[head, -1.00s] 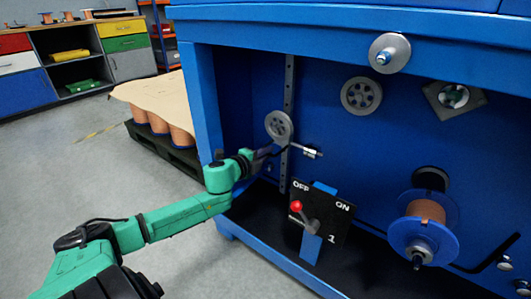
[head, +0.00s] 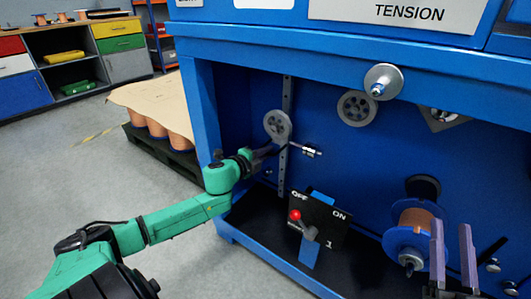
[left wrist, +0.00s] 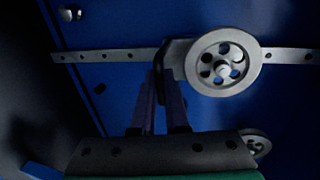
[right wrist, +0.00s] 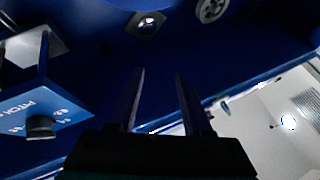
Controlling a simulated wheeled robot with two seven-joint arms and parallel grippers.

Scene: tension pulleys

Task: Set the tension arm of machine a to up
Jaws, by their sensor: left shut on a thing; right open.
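The tension arm of the machine carries a grey spoked pulley (head: 277,124) beside a vertical perforated rail (head: 287,95) inside the blue bay. A short metal rod (head: 304,149) sticks out just below and right of the pulley. My left gripper (head: 268,150) is at the arm just below the pulley. In the left wrist view, its fingers (left wrist: 160,88) are shut on the dark bracket (left wrist: 172,58) beside the pulley; the fingertips are partly hidden. My right gripper (head: 452,238) is open and empty, in front of the bay at lower right; its fingers also show in the right wrist view (right wrist: 157,85).
An OFF/ON switch panel (head: 325,217) with a red-knobbed lever (head: 295,215) stands below the rail. A spool (head: 402,240) sits close left of my right gripper. Fixed pulleys (head: 357,108) are higher up. A pallet of spools (head: 160,145) stands left of the machine.

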